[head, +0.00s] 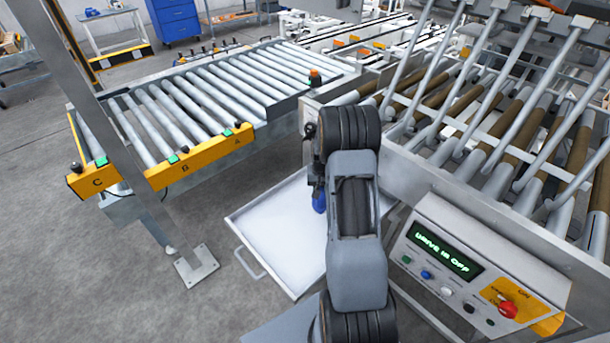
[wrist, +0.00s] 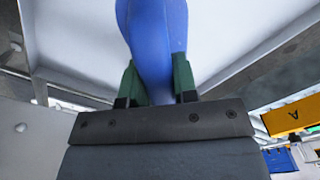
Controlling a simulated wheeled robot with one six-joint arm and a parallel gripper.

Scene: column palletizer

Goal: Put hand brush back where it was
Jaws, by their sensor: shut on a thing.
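The hand brush (wrist: 155,35) shows in the wrist view as a smooth blue shape between the two green fingers of my gripper (wrist: 157,85). My gripper is shut on it. Its far end runs out of the top of that view, and no bristles show. In the head view a small blue part of the brush (head: 319,201) shows at the left side of my arm, over the pale tray (head: 262,225). My arm hides most of the brush and gripper there. I cannot tell whether the brush touches the tray.
A control panel (head: 480,260) reading "DRIVE IS OFF" stands right of my arm. A roller conveyor (head: 215,90) with yellow end plates lies behind left, and a larger roller frame (head: 490,110) behind right. A grey post (head: 120,130) stands left. The visible tray surface looks bare.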

